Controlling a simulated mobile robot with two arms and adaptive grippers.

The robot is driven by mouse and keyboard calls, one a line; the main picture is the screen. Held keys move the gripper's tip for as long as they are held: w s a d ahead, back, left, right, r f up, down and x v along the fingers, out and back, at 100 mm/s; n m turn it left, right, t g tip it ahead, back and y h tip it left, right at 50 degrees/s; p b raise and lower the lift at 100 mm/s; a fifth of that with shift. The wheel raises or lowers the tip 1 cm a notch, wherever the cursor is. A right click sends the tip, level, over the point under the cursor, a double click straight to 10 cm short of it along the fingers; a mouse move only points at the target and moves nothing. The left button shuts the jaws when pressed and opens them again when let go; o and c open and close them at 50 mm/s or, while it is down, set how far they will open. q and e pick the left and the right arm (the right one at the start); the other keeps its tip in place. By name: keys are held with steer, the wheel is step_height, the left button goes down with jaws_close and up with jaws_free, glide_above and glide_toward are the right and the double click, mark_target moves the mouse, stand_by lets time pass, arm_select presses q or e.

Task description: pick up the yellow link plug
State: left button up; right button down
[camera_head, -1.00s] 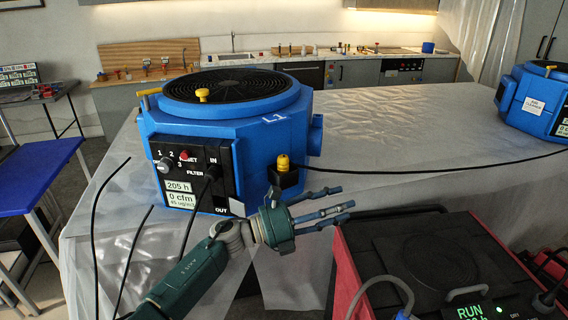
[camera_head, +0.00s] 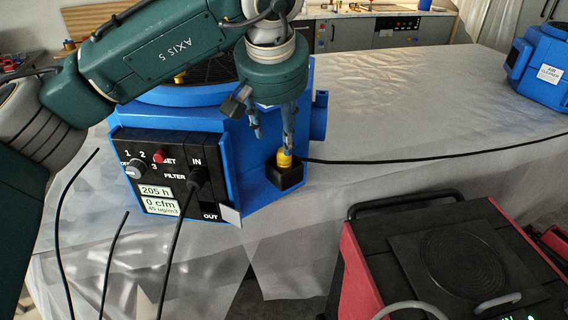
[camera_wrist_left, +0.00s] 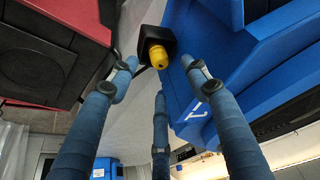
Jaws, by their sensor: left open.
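The yellow link plug (camera_head: 284,158) stands upright in a black square socket (camera_head: 285,178) at the right front of the blue air cleaner (camera_head: 250,165). In the left wrist view the yellow plug (camera_wrist_left: 158,57) shows beyond the fingertips, its black holder around it. My left gripper (camera_head: 272,140) points down from above, with its fingers spread. One fingertip is just above or in front of the plug in the head view; I cannot tell whether it touches. The gripper holds nothing. My right gripper is not in view.
A black cable (camera_head: 430,160) runs right from near the plug across the sheet-covered table (camera_head: 400,110). A red and black machine (camera_head: 440,250) stands at the front right. A second blue air cleaner (camera_head: 540,70) is at the far right.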

mark_target(282, 152)
arm_select(q)
steer(key=x, duration=0.3)
steer(key=shift+w+f+p, duration=0.2)
steer(key=shift+w+p, duration=0.05)
steer(key=shift+p, duration=0.3)
steer(key=x, duration=0.1)
steer(key=p+x, duration=0.1)
steer(key=x, duration=0.1)
steer(key=shift+w+d+f+p, duration=0.1)
steer(key=shift+w+d+p, duration=0.2)
steer(key=shift+w+p, duration=0.1)
steer(key=shift+w+f, duration=0.25)
steer(key=shift+f, duration=0.3)
jaws_close()
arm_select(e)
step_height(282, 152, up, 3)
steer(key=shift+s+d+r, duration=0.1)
